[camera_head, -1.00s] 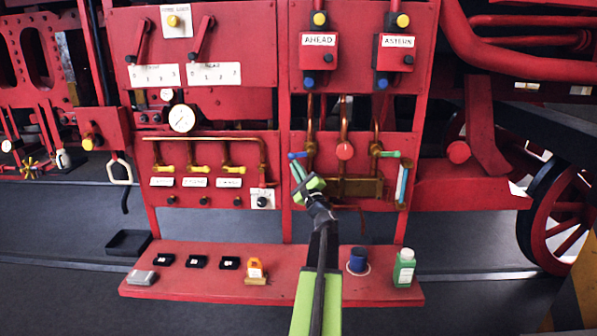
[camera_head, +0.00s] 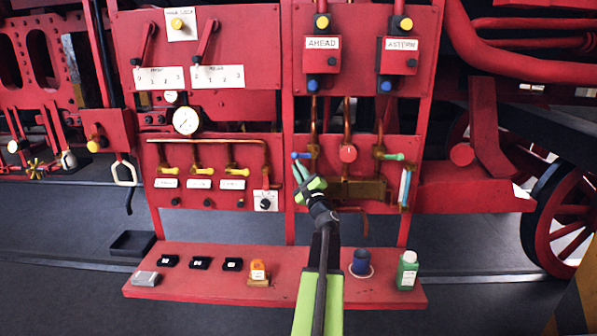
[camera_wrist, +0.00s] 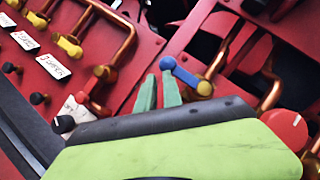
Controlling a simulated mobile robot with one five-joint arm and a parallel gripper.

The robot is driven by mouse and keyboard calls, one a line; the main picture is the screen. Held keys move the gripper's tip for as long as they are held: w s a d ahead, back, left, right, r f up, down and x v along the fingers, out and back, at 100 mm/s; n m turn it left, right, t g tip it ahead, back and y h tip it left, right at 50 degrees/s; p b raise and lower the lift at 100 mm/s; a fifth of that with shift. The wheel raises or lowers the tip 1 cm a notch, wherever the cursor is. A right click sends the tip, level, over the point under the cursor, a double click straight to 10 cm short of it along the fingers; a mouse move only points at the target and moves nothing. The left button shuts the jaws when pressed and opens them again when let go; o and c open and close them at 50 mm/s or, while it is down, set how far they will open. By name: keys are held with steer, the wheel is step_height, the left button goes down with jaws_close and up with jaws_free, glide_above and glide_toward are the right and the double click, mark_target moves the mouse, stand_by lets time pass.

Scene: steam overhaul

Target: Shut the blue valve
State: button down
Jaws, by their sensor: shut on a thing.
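The blue valve has a short blue lever (camera_head: 301,155) on a copper pipe with a brass fitting, on the lower right red panel. The lever points left from its pipe, roughly level in the head view. In the wrist view the blue lever (camera_wrist: 186,74) runs from a round knob at its upper left end to the brass fitting. My gripper (camera_head: 298,168) reaches up from below, its green fingers at the lever's free end. The exact contact is partly hidden.
A red round valve knob (camera_head: 348,154) and a green lever (camera_head: 392,157) sit to the right on neighbouring pipes. Yellow levers (camera_head: 200,170) line the left panel. A red shelf (camera_head: 210,290) below carries small items, a blue cup (camera_head: 360,262) and a green bottle (camera_head: 407,270).

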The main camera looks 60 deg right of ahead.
steer(key=s+a+f+b, duration=0.5)
steer(key=a+f+b, duration=0.2)
steer(key=f+b, duration=0.2)
steer(key=shift+s+a+f, duration=0.15)
steer(key=shift+s, duration=0.25)
steer(key=shift+w, duration=0.1)
